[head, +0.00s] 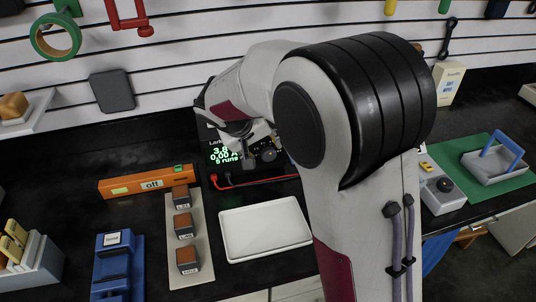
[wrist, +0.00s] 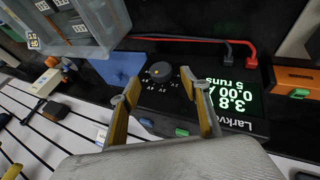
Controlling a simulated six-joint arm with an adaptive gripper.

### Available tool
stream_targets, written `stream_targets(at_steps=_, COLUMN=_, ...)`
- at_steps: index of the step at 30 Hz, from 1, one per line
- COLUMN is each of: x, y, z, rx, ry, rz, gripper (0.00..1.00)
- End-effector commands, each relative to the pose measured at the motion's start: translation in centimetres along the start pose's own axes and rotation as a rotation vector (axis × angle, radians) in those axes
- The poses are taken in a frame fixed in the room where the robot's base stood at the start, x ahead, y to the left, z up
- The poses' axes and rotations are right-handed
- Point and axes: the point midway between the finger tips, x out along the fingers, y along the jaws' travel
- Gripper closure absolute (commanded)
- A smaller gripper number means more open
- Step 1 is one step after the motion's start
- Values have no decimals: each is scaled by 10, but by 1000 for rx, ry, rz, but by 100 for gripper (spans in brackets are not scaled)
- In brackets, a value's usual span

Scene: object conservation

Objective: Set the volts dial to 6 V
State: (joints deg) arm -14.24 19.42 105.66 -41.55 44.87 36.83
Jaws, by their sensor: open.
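The power supply shows in the wrist view, upside down, with its green display (wrist: 238,100) reading 3.8, 0.00 A and 5 runs. The same display (head: 222,155) shows in the head view. The volts dial (wrist: 161,73) is a round dark knob with a small orange mark, and voltage marks lie beside it. In the head view the dial (head: 268,154) is partly behind my arm. My gripper (wrist: 157,80) is open and empty, with one finger on each side of the dial in the wrist picture. I cannot tell whether a finger touches it.
Red and black leads (head: 250,182) run in front of the supply. An orange box marked "off" (head: 150,183) lies left, above a strip of brown blocks (head: 184,226). A white tray (head: 230,238) is in front. A grey box with a dial (head: 440,192) stands right.

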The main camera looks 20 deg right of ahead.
Motion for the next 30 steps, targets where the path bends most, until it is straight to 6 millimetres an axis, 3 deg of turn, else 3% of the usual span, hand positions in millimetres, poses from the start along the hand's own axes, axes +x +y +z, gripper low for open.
stream_targets(at_steps=12, x=46, y=0, z=0, rx=0, ry=-2, rz=0, gripper=54)
stream_targets(at_steps=27, x=56, y=0, z=0, rx=1, ry=0, rz=-1, gripper=54)
stream_targets(at_steps=30, x=56, y=0, z=0, rx=0, ry=0, rz=-1, gripper=80)
